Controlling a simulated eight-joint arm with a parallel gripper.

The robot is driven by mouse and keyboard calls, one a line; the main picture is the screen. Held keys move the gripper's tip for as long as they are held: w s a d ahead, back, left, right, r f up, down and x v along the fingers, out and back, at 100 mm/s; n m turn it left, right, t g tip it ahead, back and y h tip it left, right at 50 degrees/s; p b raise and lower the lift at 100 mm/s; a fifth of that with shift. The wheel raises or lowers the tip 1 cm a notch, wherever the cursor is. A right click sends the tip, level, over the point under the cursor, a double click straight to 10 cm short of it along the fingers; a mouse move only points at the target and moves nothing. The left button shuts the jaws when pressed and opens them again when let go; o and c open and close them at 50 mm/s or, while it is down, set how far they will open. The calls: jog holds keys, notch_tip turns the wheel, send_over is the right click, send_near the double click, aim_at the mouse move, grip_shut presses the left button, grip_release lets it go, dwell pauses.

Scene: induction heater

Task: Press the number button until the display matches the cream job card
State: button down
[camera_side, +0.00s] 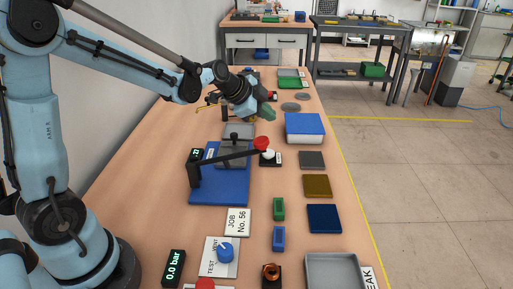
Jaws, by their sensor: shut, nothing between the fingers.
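The cream job card (238,222) lies on the bench in front of the blue fixture and reads "JOB No. 56". A small dark display (197,154) with green digits stands at the fixture's left; the digits are too small to read surely. A white round button (269,154) sits on a dark labelled base right of the fixture, partly behind a red lever knob; I cannot tell whether it is the number button. My gripper (268,113) is shut and empty, above the bench beyond the white button and apart from it.
The blue fixture (215,191) carries a dark lever arm with a red knob (261,143) reaching right. A "0.0 bar" display (174,268) and a blue dial (225,252) stand nearer. A blue-white box (304,127) and several coloured blocks line the right side.

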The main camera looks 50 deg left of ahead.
jog(key=shift+f, duration=0.15)
jog(key=shift+f, duration=4.25)
jog(key=shift+f, duration=0.1)
jog(key=shift+f, duration=0.3)
jog(key=shift+f, duration=0.5)
jog(key=shift+r, duration=0.95)
jog(key=shift+r, duration=0.1)
jog(key=shift+r, duration=2.4)
